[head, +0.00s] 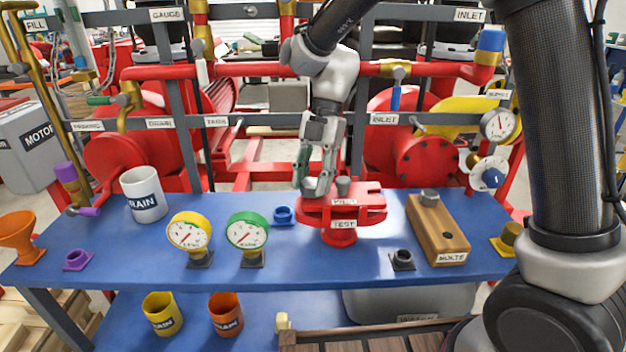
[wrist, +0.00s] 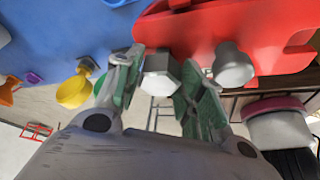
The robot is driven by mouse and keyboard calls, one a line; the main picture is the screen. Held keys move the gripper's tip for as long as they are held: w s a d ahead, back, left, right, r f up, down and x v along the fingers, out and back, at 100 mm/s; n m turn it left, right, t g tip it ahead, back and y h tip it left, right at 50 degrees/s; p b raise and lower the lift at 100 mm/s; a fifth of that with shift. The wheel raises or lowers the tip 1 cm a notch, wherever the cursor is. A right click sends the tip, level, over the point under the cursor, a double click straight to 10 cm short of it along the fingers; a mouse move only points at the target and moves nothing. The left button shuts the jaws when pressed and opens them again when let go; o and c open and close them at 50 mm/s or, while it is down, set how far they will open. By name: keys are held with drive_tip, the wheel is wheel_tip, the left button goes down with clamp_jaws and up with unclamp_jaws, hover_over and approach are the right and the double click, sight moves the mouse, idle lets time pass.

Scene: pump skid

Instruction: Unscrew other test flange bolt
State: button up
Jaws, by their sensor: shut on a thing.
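The red test flange (head: 343,214) stands on the blue bench, labelled TEST on its stem. One grey bolt (head: 343,186) stands upright on its top, right of my gripper. It also shows in the wrist view (wrist: 232,66), outside my fingers. My gripper (head: 314,180) points down over the left part of the flange. In the wrist view my gripper (wrist: 160,90) has its green-padded fingers either side of another grey hex bolt head (wrist: 159,75), shut on it. This bolt's shank is hidden, so I cannot tell how far it sits in the flange.
A wooden block (head: 437,232) with a BOLTS label and a grey bolt in its top (head: 430,196) stands right of the flange. A black socket (head: 402,260) sits between them. Two gauges (head: 247,231) and a white cup (head: 144,195) stand left. Red pipes run behind.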

drive_tip(key=n, duration=0.1)
drive_tip(key=n+h, duration=0.1)
drive_tip(key=n, duration=0.2)
drive_tip(key=shift+s+d+f+g+h, duration=0.15)
drive_tip(key=shift+s+g+h, duration=0.15)
drive_tip(key=shift+g, duration=0.1)
drive_tip(key=o, duration=1.1)
drive_tip(key=shift+o, duration=0.2)
drive_tip(key=shift+w, duration=0.1)
drive_tip(key=shift+w+r, duration=0.15)
drive_tip(key=shift+r, duration=0.25)
drive_tip(key=v, duration=0.6)
drive_tip(key=shift+r, duration=0.35)
